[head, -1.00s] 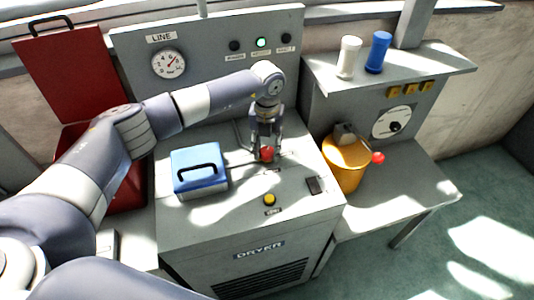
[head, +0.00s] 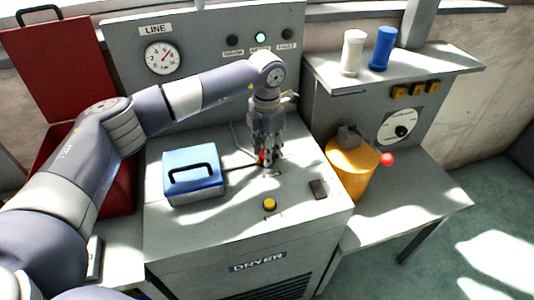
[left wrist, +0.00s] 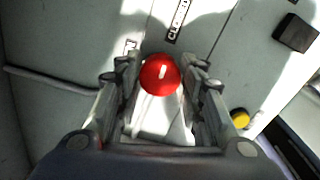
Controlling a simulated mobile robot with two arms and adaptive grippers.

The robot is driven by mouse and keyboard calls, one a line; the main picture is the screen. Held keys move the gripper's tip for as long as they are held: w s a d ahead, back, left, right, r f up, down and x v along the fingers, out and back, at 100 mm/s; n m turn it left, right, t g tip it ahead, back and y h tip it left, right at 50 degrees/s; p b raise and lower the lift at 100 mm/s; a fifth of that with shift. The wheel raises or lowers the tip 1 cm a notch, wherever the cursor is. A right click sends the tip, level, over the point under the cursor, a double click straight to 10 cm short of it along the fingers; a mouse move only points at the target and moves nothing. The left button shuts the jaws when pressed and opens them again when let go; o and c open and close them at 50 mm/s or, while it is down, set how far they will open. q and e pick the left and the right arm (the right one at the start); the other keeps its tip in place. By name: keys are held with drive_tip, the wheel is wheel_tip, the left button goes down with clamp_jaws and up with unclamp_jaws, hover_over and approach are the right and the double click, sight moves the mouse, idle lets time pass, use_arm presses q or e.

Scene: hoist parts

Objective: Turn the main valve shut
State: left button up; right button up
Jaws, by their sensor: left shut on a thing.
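The main valve's red round knob (head: 262,157) is on top of the grey dryer cabinet, mostly hidden by my left gripper (head: 268,156) in the head view. In the left wrist view the red knob (left wrist: 160,74) sits between the two fingers of my left gripper (left wrist: 160,76), which is shut on it. My right gripper is not in view.
A blue box with a black handle (head: 193,178) stands left of the valve. A yellow button (head: 269,204) and a dark switch (head: 318,189) are in front. Behind are a LINE gauge (head: 161,58) and a lit green lamp (head: 260,38). A yellow canister (head: 351,170) stands at right.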

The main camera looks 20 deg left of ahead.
use_arm(q)
drive_tip(key=shift+m+b, duration=0.3)
drive_tip(key=shift+m, duration=0.3)
drive_tip(key=o, duration=1.1)
drive_tip(key=shift+c, duration=0.2)
wheel_tip(320, 180, up, 12)
